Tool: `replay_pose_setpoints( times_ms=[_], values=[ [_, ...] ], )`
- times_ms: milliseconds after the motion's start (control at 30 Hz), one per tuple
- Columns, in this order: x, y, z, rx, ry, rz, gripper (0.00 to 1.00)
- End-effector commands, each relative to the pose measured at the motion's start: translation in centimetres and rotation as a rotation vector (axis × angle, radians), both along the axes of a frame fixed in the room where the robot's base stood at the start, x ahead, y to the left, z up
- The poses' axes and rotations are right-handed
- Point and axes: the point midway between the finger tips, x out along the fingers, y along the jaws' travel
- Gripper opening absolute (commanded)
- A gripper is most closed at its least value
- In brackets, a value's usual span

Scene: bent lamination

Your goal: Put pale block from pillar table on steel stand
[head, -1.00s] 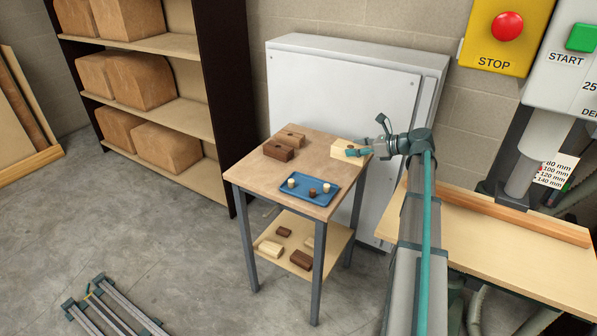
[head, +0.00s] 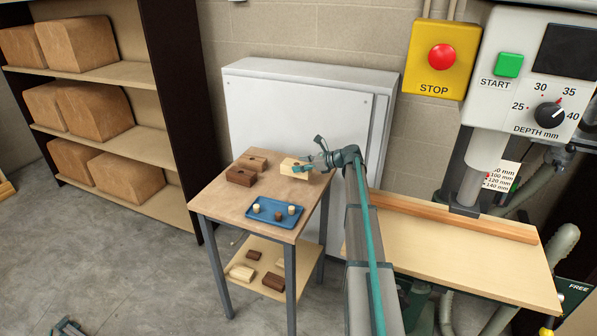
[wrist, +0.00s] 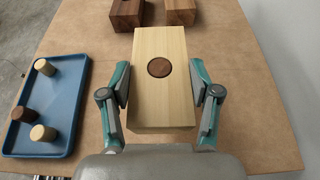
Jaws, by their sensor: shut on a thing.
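The pale block (head: 293,168) is on the far right part of the small wooden-topped table (head: 222,197). In the wrist view the pale block (wrist: 150,105) has a round dark plug in its top. My gripper (head: 301,169) is shut on it; in the wrist view my gripper (wrist: 161,84) has one finger along each long side. I cannot tell whether the block is lifted off the tabletop. No steel stand can be made out for sure.
Two brown blocks (head: 240,177) lie left of the pale one. A blue tray (head: 270,221) with small round plugs lies in front. A lower shelf (head: 268,256) holds loose blocks. A grey cabinet (head: 290,115) stands behind; a machine with a wooden bench (head: 470,255) is at right.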

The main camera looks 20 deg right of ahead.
Motion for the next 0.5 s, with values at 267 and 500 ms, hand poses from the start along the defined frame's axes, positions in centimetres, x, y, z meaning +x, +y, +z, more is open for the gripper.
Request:
replay_pose_setpoints(
  times_ms=[267,500],
  values=[
    [1.3,0.1,-1.4,0.001,0.000,0.000,0.18],
    [1.8,0.2,-3.9,0.002,0.002,0.000,0.18]
  ],
)
